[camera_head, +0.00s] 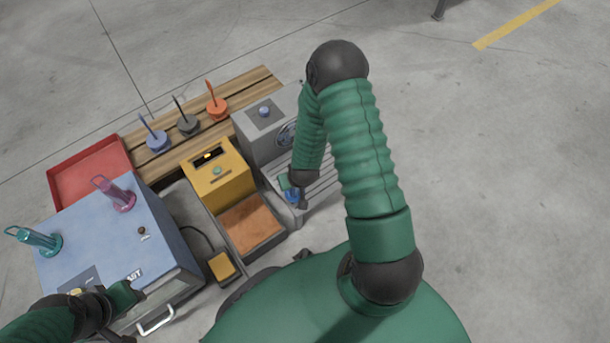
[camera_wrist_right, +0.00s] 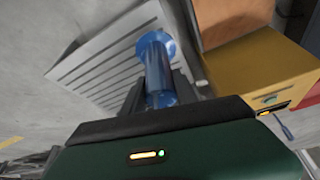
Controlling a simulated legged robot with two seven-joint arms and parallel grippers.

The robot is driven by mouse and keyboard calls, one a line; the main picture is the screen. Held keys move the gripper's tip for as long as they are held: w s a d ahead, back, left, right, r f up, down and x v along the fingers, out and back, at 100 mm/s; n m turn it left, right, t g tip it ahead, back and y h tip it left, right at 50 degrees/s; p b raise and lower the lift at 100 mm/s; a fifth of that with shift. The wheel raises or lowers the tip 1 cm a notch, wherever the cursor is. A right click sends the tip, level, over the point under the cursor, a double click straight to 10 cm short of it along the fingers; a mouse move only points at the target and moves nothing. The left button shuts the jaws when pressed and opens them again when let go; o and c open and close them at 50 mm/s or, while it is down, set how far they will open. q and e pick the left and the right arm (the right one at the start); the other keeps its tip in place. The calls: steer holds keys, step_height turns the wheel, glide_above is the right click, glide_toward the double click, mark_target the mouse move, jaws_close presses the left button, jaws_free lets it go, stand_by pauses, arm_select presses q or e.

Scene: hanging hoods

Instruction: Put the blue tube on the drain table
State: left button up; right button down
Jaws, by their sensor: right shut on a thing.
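The blue tube (camera_wrist_right: 158,70) is between the fingers of my right gripper (camera_wrist_right: 160,95), which is shut on it. In the head view the blue tube (camera_head: 292,196) shows only as a small patch, mostly hidden by my right gripper (camera_head: 298,192). The slatted grey drain table (camera_head: 318,184) lies right below and beside them; it also shows in the wrist view (camera_wrist_right: 100,65). I cannot tell whether the tube touches it. My left gripper (camera_head: 115,298) is by the front of the blue box; its fingers are too unclear to judge.
A blue-topped box (camera_head: 95,235) carries a teal tube (camera_head: 40,241) and a pink tube (camera_head: 113,194). A red tray (camera_head: 90,172), a yellow device (camera_head: 218,178) with a brown-filled tray (camera_head: 252,223), and a grey machine (camera_head: 262,125) stand nearby. Three coloured stoppers with sticks, one orange (camera_head: 216,106), sit on wooden slats.

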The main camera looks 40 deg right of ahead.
steer(key=d+f+b, duration=0.1)
steer(key=d, duration=0.1)
steer(key=w+d+f+b, duration=0.1)
steer(key=d+f+b, duration=0.1)
steer(key=w+d+f+b, duration=0.1)
steer(key=d+b, duration=0.1)
steer(key=shift+f, duration=0.15)
steer(key=shift+a+r, duration=0.1)
steer(key=shift+r, duration=0.1)
steer(key=shift+f, duration=0.1)
steer(key=c, duration=0.9)
jaws_free()
steer(key=shift+c, duration=0.2)
